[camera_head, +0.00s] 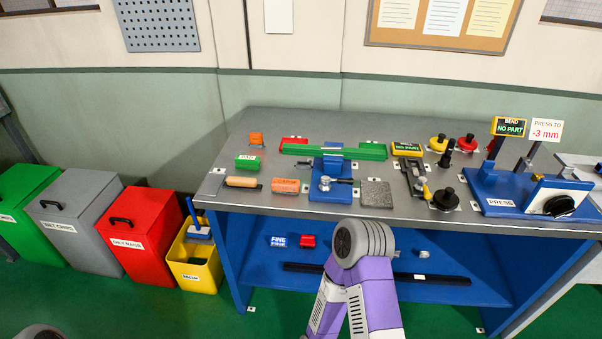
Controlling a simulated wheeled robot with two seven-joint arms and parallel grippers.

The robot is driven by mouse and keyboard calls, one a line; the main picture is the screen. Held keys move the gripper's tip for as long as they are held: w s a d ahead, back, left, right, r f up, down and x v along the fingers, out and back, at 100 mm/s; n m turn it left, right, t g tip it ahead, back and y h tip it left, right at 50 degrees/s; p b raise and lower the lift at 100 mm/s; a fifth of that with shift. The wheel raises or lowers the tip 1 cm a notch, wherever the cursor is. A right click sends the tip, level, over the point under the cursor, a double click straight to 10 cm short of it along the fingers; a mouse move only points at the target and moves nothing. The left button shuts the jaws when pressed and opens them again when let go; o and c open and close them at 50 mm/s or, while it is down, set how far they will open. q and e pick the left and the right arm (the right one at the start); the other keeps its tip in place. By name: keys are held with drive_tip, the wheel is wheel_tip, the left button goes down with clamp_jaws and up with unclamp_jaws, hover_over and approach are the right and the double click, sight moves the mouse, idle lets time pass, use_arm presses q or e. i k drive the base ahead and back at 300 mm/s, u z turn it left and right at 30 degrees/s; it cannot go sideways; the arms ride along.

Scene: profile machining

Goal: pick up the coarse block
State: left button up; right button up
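An orange block (286,186) with small dark print lies near the front edge of the workbench, right of a wooden-handled tool. It may be the coarse block, but I cannot read its print for certain. A smaller orange piece (257,138) stands farther back, and a green labelled block (248,163) lies between them. A grey speckled square (376,193) lies right of the blue fixture. A purple and grey arm of mine rises from the bottom centre in front of the bench. Neither gripper shows in this view.
A wooden-handled tool (243,182) lies left of the orange block. A blue press (528,190) stands right. A blue block marked FINE (279,241) lies on the lower shelf.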

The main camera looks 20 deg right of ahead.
sight(281, 186)
drive_tip(key=z, duration=0.75)
drive_tip(key=i, duration=0.7)
drive_tip(key=z, duration=0.75)
